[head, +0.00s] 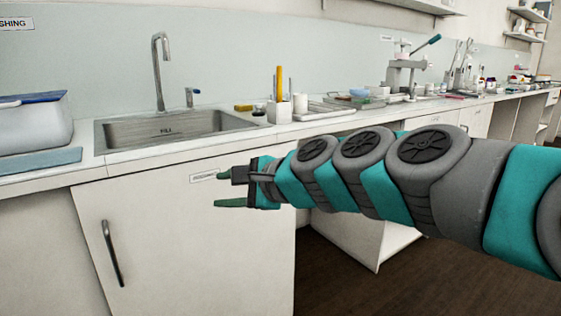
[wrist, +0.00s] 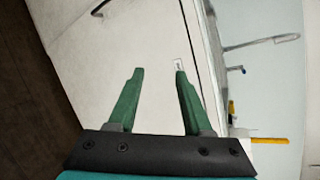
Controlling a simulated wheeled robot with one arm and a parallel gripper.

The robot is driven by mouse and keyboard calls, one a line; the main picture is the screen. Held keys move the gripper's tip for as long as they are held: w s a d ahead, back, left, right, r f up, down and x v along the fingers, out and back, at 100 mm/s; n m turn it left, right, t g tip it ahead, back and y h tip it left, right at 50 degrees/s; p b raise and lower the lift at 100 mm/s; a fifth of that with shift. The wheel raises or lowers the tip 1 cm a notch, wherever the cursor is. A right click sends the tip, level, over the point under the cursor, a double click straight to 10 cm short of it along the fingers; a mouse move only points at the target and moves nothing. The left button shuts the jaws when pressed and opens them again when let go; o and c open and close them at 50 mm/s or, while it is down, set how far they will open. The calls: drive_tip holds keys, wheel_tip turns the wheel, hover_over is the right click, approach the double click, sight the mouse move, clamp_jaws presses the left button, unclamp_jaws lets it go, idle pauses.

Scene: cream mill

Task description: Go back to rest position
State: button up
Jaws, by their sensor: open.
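My gripper (head: 222,190) is at the end of my teal and grey arm, which reaches in from the right in the head view. It points left in front of the white cabinet door (head: 190,255) below the sink. In the wrist view my gripper (wrist: 158,72) shows two green fingers spread apart with nothing between them. The cabinet front (wrist: 105,60) lies beyond the fingers.
A steel sink (head: 105,133) with a tap (head: 157,70) is set in the counter. A bin with a blue lid (head: 35,122) stands left. A white holder with a yellow tool (head: 279,85) stands right of the sink. The dark floor (head: 400,285) is clear at lower right.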

drive_tip(key=s+d+f+n+g+h, duration=0.3)
drive_tip(key=s+d+f+n, duration=0.2)
drive_tip(key=s+f, duration=0.35)
drive_tip(key=s+d+f+n+g+h, duration=0.25)
drive_tip(key=s+d+f+n, duration=0.2)
drive_tip(key=s+f, duration=0.4)
drive_tip(key=s+d+f+n+g+h, duration=0.2)
drive_tip(key=s+d+f, duration=0.3)
drive_tip(key=s+d, duration=0.1)
drive_tip(key=s+d+f+n+g+h, duration=0.2)
drive_tip(key=s+d+f+h, duration=0.1)
drive_tip(key=s+d+f, duration=0.2)
drive_tip(key=s+d, duration=0.2)
drive_tip(key=d, duration=0.2)
drive_tip(key=shift+s+d, duration=0.15)
drive_tip(key=shift+s, duration=0.1)
drive_tip(key=shift+g, duration=0.25)
